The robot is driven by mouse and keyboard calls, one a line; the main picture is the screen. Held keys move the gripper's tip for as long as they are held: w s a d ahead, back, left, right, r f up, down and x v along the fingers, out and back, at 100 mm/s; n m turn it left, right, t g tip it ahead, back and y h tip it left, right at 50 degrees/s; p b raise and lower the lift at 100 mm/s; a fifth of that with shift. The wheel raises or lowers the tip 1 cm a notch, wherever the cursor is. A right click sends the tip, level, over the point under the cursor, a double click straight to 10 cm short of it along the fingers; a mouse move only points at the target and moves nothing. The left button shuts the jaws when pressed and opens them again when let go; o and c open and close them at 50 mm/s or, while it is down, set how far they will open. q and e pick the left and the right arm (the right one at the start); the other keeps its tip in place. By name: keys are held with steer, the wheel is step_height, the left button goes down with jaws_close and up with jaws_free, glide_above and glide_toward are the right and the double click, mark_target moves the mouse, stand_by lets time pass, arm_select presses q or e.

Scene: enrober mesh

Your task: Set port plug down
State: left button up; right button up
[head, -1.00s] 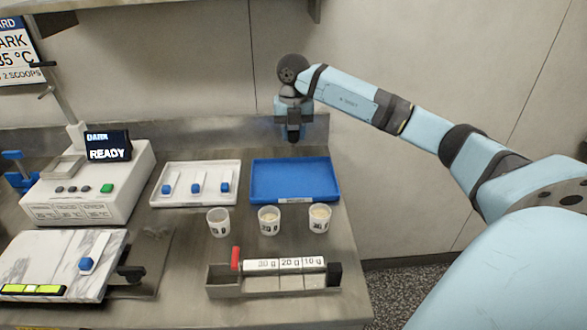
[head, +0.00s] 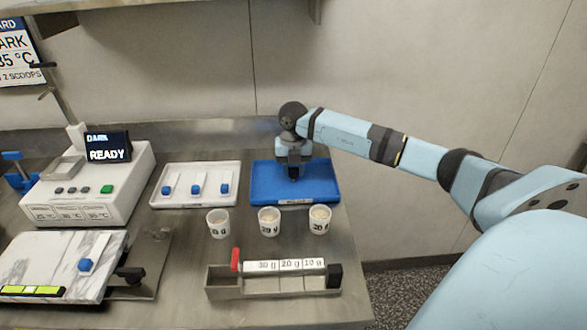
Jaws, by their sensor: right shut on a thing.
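My right gripper (head: 293,174) points down over the blue tray (head: 262,185), with its tip low at the tray's floor or just above it. Whether the held thing touches the tray cannot be told. The blue tray is otherwise empty. My left gripper is not in view.
A white tray (head: 180,203) with several blue-ended tools stands left of the blue tray. Three white cups (head: 269,222) stand in front. Nearer is a metal weight rack (head: 285,286). A machine with a READY display (head: 108,148) and a marble slab (head: 50,262) are at left.

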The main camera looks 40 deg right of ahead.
mark_target(294, 168)
steer(key=shift+f, duration=0.1)
steer(key=o, duration=0.9)
step_height(294, 168, up, 12)
stand_by(0.4)
